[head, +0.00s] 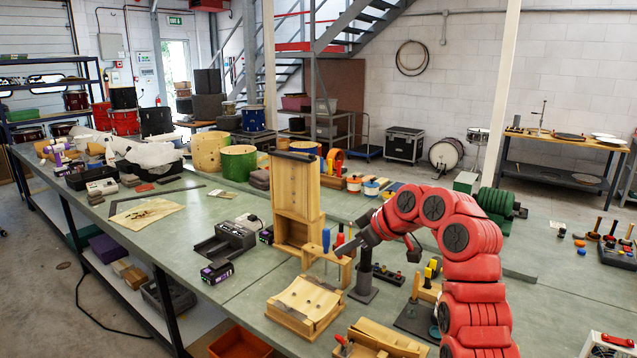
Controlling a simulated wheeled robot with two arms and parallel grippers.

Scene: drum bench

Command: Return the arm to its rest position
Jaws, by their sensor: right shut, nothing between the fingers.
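My right arm (470,239), with red links, rises from the lower right, arches over the bench and bends down to the left. Its grey gripper (345,249) is shut and empty, close to a wooden tool holder (325,262) in the view. The holder carries screwdrivers with a blue handle (326,240) and a red handle (340,236). I cannot tell whether the gripper touches the holder. My left gripper is not in view.
A tall wooden box (295,195) stands behind the holder. A curved wooden cradle (306,306) lies in front, and a dark post (364,276) stands beside the holder. Drum shells (239,162) stand farther back. The bench (225,205) has bare room left of the tall box.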

